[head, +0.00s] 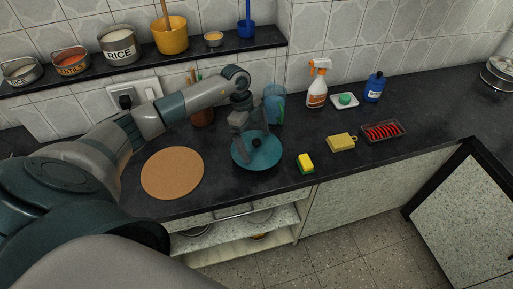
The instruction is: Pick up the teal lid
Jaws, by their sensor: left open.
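The teal lid (267,160) is round with a dark knob (256,143) at its middle. It is on the dark counter in the head view, near the front edge; what is under it is hidden. My left gripper (245,146) is open and points down over the lid, with its fingers close to the knob. I cannot tell whether a finger touches the lid or the knob. My right gripper is not in view.
A round cork mat (172,173) lies left of the lid. A yellow-green sponge (305,163) lies to the right. A blue translucent jug (274,104) stands behind, beside a spray bottle (317,84). A shelf (140,63) with tins runs above.

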